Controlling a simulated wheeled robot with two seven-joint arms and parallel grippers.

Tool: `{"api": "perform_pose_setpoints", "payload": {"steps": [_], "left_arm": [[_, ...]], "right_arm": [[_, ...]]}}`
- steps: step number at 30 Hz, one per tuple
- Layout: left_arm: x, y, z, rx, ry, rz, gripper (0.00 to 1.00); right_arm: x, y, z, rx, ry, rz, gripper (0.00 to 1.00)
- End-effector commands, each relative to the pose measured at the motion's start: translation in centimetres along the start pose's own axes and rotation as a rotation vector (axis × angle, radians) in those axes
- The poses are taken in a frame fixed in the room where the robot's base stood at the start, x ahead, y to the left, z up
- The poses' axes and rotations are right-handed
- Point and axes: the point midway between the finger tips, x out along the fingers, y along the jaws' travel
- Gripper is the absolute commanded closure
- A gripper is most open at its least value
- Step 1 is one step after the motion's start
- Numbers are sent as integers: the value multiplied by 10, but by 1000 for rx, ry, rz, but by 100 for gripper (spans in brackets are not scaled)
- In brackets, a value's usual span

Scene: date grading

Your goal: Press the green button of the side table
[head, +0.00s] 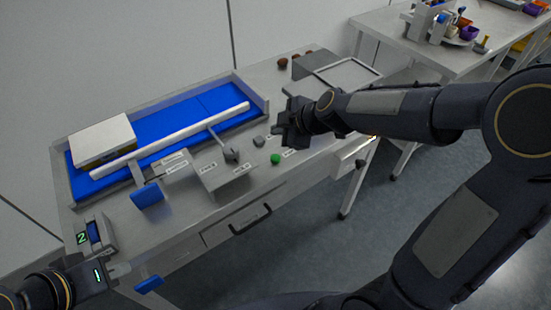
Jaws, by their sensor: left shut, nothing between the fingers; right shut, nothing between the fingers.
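A round green button (275,159) stands on the steel table (300,190) near its front edge, beside small labels. My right gripper (279,131) is shut and empty. It appears above the table, just behind the button in the picture and apart from it; its exact height is unclear. My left gripper (121,269) is shut and empty at the lower left, by the table's front left corner and far from the button.
A blue conveyor belt (212,102) with a white bar runs along the table's back. A grey knob (259,141) and a lever (230,154) stand left of the button. A tray frame (347,74) lies at right. A second table (385,27) stands at the upper right.

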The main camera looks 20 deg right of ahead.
Motion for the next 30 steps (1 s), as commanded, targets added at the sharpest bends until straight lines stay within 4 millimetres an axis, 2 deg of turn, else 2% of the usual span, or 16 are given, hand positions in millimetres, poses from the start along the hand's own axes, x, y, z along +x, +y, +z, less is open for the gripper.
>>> {"api": "perform_pose_setpoints", "payload": {"steps": [1,9,15,30], "left_arm": [[8,-4,4,0,0,0,100],[36,-16,18,0,0,0,100],[55,-25,28,0,0,0,100],[57,-26,29,0,0,0,100]], "right_arm": [[8,-6,6,1,-1,-1,100],[36,-26,26,2,-1,-1,100],[50,-36,37,1,0,1,100],[51,-38,38,1,0,0,100]]}}
